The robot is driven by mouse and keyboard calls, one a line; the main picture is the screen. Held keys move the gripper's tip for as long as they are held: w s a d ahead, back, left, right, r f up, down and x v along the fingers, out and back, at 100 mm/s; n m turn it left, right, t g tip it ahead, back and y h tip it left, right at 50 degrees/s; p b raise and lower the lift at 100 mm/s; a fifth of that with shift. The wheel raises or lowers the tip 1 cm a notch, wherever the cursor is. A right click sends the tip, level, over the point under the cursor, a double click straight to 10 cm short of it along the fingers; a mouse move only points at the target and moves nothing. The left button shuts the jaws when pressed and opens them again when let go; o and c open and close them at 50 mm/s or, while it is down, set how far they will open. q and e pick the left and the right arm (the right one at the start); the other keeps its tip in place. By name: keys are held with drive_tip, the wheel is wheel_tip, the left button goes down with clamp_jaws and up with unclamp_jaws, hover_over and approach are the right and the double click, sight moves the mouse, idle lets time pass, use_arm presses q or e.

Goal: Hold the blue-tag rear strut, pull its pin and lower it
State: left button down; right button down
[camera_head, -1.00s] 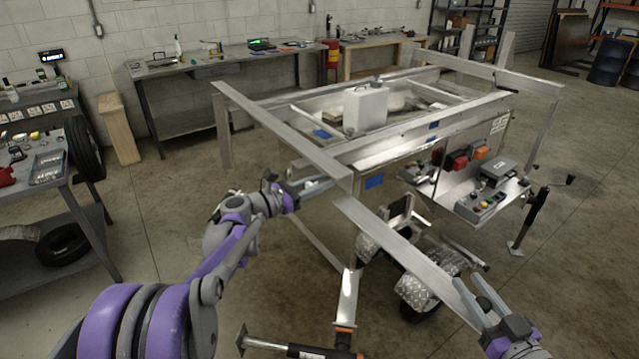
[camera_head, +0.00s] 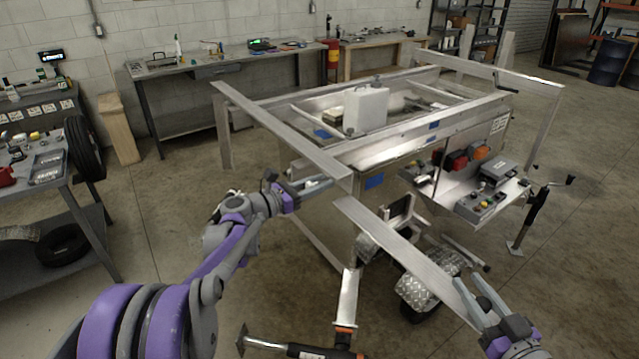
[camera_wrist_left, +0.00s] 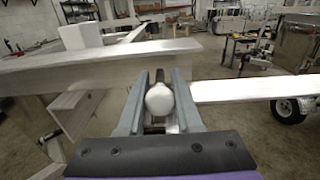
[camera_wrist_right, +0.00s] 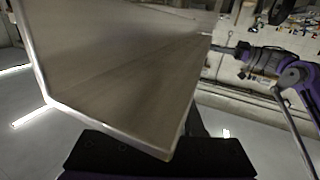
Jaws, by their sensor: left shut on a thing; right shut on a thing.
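The strut (camera_head: 405,250) is a long pale metal bar that slopes from the trailer's near corner down to the right. My right gripper (camera_head: 474,296) is shut on its lower right end. In the right wrist view the strut (camera_wrist_right: 120,75) fills much of the picture as a broad flat face. My left gripper (camera_head: 325,184) is shut beside the trailer corner. In the left wrist view a white round knob (camera_wrist_left: 160,98), apparently the pin's, sits between its fingers. The pin's shaft is hidden. A blue tag (camera_head: 374,181) is on the trailer near that corner.
The aluminium trailer (camera_head: 400,145) stands ahead with a white container (camera_head: 366,108) in it. A chequer-plate fender (camera_head: 425,287) lies below the strut. A jack stand (camera_head: 530,215) is at the right. Benches line the wall and left side.

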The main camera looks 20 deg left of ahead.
sight(307, 188)
use_arm(q)
drive_tip(key=v, duration=0.3)
drive_tip(key=shift+s+a, duration=0.1)
drive_tip(key=shift+a, duration=0.05)
drive_tip(key=c, duration=0.6)
unclamp_jaws()
drive_tip(key=v, duration=1.2)
drive_tip(key=shift+s, duration=0.1)
